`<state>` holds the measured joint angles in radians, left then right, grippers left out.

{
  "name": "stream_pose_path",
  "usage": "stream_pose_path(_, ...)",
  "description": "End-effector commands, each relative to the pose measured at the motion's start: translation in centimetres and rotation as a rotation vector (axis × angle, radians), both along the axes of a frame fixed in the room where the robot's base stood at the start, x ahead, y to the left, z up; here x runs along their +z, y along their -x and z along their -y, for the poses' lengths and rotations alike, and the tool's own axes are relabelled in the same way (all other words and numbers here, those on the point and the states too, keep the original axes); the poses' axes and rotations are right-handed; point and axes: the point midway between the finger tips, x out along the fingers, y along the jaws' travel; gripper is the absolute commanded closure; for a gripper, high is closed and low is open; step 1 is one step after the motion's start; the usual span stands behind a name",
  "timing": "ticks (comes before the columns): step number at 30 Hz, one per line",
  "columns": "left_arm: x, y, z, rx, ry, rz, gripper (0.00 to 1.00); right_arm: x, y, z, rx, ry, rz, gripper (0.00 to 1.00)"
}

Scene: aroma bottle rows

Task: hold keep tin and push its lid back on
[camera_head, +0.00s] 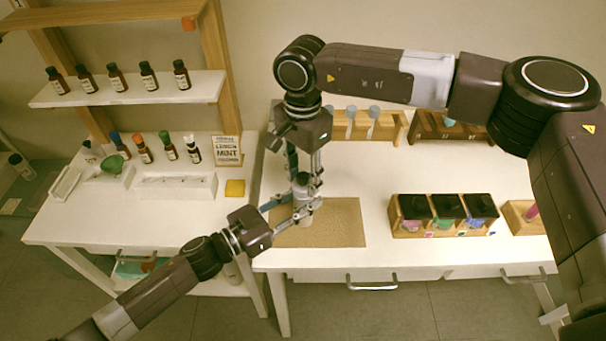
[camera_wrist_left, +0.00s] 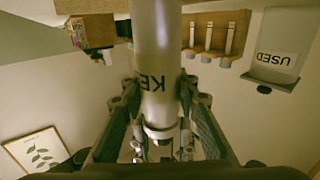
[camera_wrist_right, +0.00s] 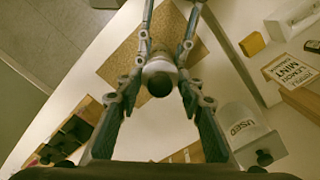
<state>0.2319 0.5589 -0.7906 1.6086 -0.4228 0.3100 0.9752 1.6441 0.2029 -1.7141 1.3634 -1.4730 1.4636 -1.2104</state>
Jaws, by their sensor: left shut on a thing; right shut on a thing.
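The keep tin (camera_head: 304,214) is a pale upright cylinder over the brown mat (camera_head: 343,222). Its upside-down label, partly hidden, starts "KE" in the left wrist view (camera_wrist_left: 155,80). My left gripper (camera_head: 302,208) comes in from the left, shut around the tin's body. My right gripper (camera_head: 304,182) points down from above, shut on the lid at the tin's top. The lid's dark round knob (camera_wrist_right: 159,84) and pale rim show between its fingers in the right wrist view. I cannot tell whether the lid is fully seated.
A used tin (camera_wrist_right: 240,125) stands nearby, labelled "USED". A wooden box with several black-topped compartments (camera_head: 443,212) is to the right. A test tube rack (camera_head: 345,128) is behind. Bottles line the left shelf (camera_head: 120,93). A yellow block (camera_head: 235,188) lies left of the mat.

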Motion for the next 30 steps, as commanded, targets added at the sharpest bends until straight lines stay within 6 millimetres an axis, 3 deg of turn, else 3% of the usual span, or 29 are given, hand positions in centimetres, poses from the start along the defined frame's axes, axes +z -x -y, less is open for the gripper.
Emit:
stream_pose_path(27, -0.1, 0.0, 0.0, 0.0, 0.0, -0.001, 1.0, -1.3, 0.0, 0.0, 0.001, 0.0, -0.001, 0.76)
stream_pose_path(28, -0.1, 0.0, 0.0, 0.0, 0.0, -0.001, 1.0, -1.3, 0.0, 0.0, 0.001, 0.0, -0.001, 0.64)
stream_pose_path(30, -0.1, 0.0, 0.0, 0.0, 0.0, -0.001, 1.0, -1.3, 0.0, 0.0, 0.001, 0.0, -0.001, 0.56)
